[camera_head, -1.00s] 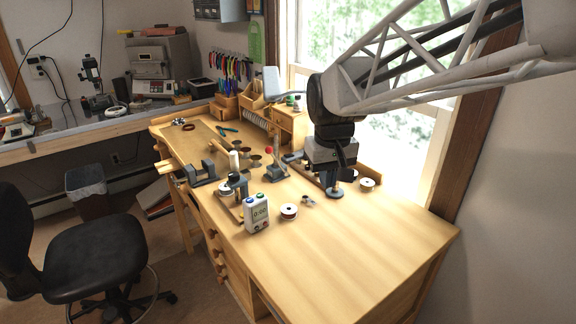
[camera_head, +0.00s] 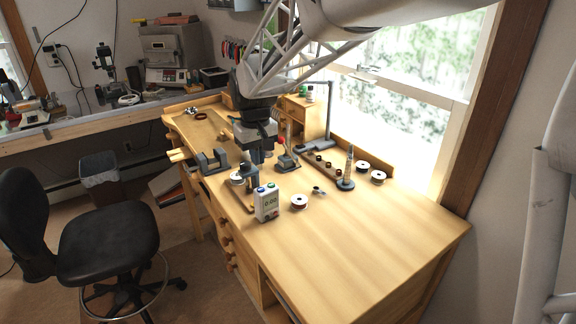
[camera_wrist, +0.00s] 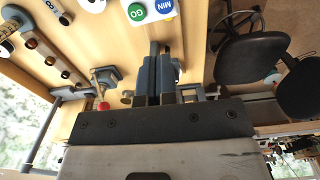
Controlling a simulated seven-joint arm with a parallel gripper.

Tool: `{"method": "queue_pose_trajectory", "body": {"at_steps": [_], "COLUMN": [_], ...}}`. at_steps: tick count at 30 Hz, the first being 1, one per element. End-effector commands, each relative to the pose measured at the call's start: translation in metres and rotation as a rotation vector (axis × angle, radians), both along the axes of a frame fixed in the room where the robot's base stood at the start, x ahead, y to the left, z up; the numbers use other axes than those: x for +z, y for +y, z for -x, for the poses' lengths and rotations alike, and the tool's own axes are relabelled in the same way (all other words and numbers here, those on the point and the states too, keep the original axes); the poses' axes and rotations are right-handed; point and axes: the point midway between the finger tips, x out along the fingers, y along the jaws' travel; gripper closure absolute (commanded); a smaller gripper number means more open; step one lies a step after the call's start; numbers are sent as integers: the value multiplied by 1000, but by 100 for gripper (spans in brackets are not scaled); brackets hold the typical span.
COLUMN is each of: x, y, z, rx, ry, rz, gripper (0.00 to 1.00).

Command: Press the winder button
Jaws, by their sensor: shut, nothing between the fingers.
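My gripper (camera_head: 257,158) points down over the left middle of the workbench, its fingers together and empty. The dark fingers show in the wrist view (camera_wrist: 158,62). A white timer-like box (camera_head: 267,205) with a 0.00 display stands upright in front of it. Its green GO button (camera_wrist: 138,12) and blue MIN button (camera_wrist: 165,7) show in the wrist view, apart from the fingertips. A small grey device (camera_head: 249,174) with a white disc stands behind the box, close under my gripper. A red-knobbed lever (camera_wrist: 103,105) stands beside the fingers. I cannot tell which part is the winder button.
A grey vise-like fixture (camera_head: 212,162) sits to the left. A wire spool (camera_head: 299,202) lies right of the box, and a cone on a round base (camera_head: 347,170) stands further right. The bench's front right (camera_head: 350,245) is clear. A black chair (camera_head: 105,240) stands left.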

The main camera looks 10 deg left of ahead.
Motion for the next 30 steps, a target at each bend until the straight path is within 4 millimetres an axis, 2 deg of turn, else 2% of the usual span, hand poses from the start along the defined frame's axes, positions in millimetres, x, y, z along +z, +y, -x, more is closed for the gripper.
{"method": "queue_pose_trajectory", "body": {"at_steps": [3,7,22,30], "x": [-5,-7,-9,-25], "y": [15,22,23,23], "z": [-3,-4,-4,-4], "rx": [18,28,30,30], "ry": [4,6,7,7], "rz": [3,4,4,4], "gripper": [100,100,100,100]}}
